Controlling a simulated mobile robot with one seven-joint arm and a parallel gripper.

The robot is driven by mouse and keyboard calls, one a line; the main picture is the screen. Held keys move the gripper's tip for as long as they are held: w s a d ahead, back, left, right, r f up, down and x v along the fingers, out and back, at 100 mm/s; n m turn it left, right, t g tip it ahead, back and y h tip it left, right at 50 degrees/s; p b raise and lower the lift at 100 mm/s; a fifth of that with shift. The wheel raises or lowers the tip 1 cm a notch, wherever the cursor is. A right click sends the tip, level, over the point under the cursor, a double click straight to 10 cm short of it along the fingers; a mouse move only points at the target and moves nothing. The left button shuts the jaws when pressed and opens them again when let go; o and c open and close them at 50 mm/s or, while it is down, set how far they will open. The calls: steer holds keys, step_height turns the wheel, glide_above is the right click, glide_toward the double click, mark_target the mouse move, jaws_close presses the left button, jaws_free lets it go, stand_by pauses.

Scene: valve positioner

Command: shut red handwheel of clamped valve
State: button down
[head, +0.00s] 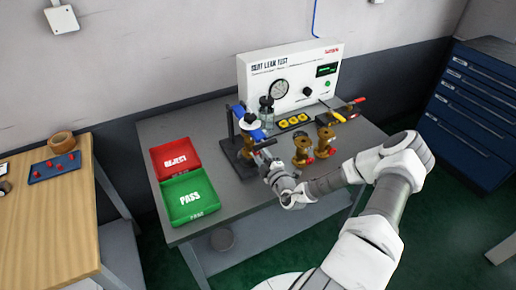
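The clamped valve (247,148) is a small brass body held in a dark clamp stand (230,137) with blue parts, near the middle of the grey bench. Its red handwheel cannot be made out clearly; my gripper and the blue parts crowd that spot. My gripper (264,157) is at the right side of the clamped valve, reaching in from the lower right. The fingers are too small to tell whether they touch the wheel or are open or shut.
Two loose brass valves with red parts, one (302,149) and another (325,141), stand close right of my gripper. A red REJECT tray (174,158) and green PASS tray (188,197) lie left. The leak test panel (290,75) stands behind.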

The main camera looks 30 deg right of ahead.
steer(key=shift+m+p, duration=0.3)
steer(key=shift+m, duration=0.6)
steer(key=shift+c, duration=2.2)
jaws_free()
steer(key=shift+s, duration=0.1)
steer(key=s, duration=1.7)
steer(key=shift+s+d+b, duration=0.15)
steer(key=shift+d+b, duration=0.15)
steer(key=shift+b, duration=0.15)
